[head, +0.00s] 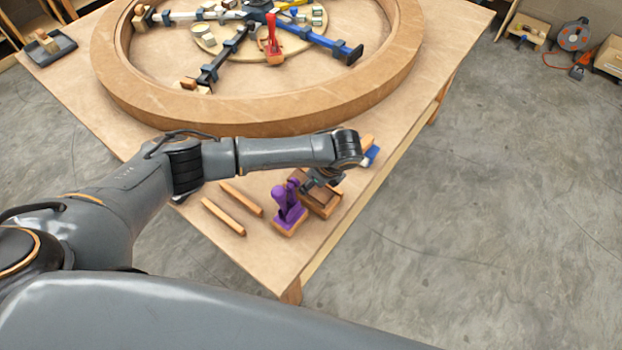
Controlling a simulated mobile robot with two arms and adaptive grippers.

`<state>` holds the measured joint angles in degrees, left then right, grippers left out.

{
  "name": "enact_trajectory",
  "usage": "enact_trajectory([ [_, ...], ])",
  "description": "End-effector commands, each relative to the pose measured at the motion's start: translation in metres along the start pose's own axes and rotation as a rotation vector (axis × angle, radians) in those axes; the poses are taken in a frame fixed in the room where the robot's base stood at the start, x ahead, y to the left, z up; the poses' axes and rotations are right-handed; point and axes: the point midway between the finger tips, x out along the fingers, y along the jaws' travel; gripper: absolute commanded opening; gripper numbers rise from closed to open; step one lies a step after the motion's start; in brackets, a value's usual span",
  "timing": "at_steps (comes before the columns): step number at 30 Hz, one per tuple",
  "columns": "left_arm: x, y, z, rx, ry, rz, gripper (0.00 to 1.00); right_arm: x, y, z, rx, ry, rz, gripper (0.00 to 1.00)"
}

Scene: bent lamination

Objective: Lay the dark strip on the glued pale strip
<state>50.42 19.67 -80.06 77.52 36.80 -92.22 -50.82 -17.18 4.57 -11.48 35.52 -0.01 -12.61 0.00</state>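No strip that is plainly dark, and no pale strip with visible glue, can be made out. Two short orange-brown wooden sticks, the nearer stick (223,216) and the farther stick (241,198), lie roughly parallel at the table's near corner. I cannot tell whether they are the task's strips. My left arm reaches across the near part of the table from the left. My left gripper (321,180) points down over a small open wooden box, right of the sticks. Its fingers are small and dark, so their opening is unclear. My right gripper is not in view.
A purple tool (287,207) on a wooden block stands beside the box (325,203). A large wooden ring (250,115) with clamps inside fills the far table. A blue-and-wood brush-like item (371,155) lies near the right edge. A dark tray (47,50) sits far left.

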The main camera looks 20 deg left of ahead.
Motion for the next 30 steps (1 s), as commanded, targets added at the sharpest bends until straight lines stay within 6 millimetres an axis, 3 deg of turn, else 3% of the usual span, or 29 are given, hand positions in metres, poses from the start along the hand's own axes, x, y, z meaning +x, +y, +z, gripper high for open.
enact_trajectory([
  [30, 0.0021, -0.0005, -0.0008, -0.001, 0.001, -0.001, 0.11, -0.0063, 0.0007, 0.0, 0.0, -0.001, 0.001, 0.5],
])
